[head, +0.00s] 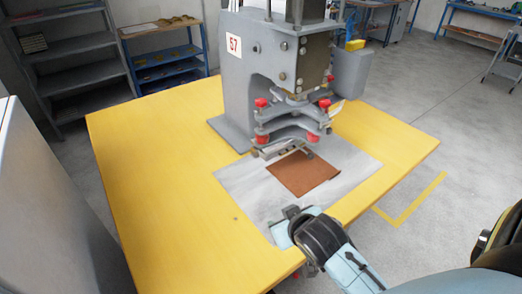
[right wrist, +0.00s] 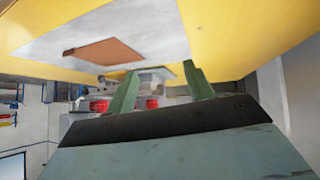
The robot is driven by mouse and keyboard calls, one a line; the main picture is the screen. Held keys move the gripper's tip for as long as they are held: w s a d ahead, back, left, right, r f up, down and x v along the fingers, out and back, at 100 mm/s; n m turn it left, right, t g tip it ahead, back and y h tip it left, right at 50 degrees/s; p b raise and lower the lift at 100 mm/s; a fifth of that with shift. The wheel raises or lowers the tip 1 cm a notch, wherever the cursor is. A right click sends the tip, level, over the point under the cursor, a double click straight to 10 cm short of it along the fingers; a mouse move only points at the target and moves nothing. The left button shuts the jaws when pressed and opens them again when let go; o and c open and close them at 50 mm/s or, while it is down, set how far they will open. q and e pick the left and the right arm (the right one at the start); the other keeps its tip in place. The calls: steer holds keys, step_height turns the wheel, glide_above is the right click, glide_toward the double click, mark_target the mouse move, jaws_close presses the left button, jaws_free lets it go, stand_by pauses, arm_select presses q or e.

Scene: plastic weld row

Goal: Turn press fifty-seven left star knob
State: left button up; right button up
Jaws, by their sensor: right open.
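The grey press marked 57 (head: 237,85) stands on the yellow table. Red knobs sit on its front: an upper left one (head: 261,102), a lower left one (head: 262,139), an upper right one (head: 325,103) and a lower right one (head: 313,138). I cannot tell star shapes at this size. My right gripper (head: 281,232) is over the table's front edge, in front of the press and apart from the knobs. In the right wrist view its two green fingers (right wrist: 160,82) are spread and empty, with red knobs (right wrist: 101,106) small beyond them. My left gripper is not in view.
A brown sheet (head: 303,173) lies on a pale mat (head: 240,184) before the press. The yellow table (head: 150,190) is clear on the left. A grey box (head: 350,73) stands behind the press at right. Shelves (head: 70,60) stand at the back left.

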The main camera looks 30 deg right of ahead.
steer(key=w+d+r+m+t+h, duration=0.2)
steer(key=w+d+r+t, duration=0.3)
steer(key=w+r, duration=0.45)
steer(key=t, duration=0.3)
glide_toward(263, 104)
steer(key=x, duration=1.1)
steer(key=shift+w+d+b, duration=0.1)
steer(key=shift+w+b, duration=0.2)
steer(key=shift+w, duration=0.1)
